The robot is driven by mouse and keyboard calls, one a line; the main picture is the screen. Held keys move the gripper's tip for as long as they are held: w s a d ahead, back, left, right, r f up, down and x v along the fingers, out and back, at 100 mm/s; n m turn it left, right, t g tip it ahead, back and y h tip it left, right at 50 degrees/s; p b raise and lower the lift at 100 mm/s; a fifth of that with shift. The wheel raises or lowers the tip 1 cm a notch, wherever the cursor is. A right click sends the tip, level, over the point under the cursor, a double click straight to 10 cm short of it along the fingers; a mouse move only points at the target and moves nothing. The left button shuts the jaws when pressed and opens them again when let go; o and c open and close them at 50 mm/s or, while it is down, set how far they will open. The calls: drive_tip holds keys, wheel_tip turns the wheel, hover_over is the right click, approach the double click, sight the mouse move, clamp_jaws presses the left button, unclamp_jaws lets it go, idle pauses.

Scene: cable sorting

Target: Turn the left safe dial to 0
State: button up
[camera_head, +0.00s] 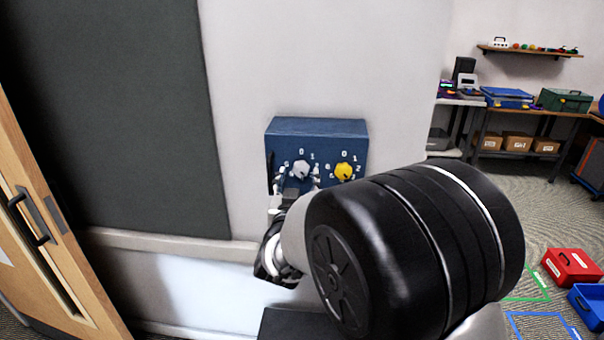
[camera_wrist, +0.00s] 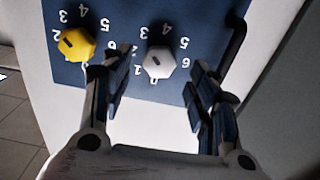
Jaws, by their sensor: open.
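The dark blue safe (camera_head: 318,127) is on the pale wall and carries two numbered dials. The left dial (camera_head: 301,170) is silver-grey and the right dial (camera_head: 344,172) is yellow. My gripper (camera_head: 300,184) reaches up to the left dial from below. In the wrist view the picture is upside down: the silver dial (camera_wrist: 158,62) lies between the two fingertips of my gripper (camera_wrist: 160,66), with a gap on each side. The fingers are open and hold nothing. The dial has a dark pointer mark, but I cannot tell exactly which number it faces.
The yellow dial (camera_wrist: 77,44) is just outside one finger in the wrist view. A black handle (camera_wrist: 234,42) is on the safe's other side. A wooden door (camera_head: 45,215) stands at left; red (camera_head: 572,266) and blue bins (camera_head: 588,304) are on the floor at right.

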sight(300, 172)
drive_tip(key=shift+w, duration=2.05)
drive_tip(key=shift+c, duration=0.2)
drive_tip(key=c, duration=1)
drive_tip(key=shift+c, duration=0.2)
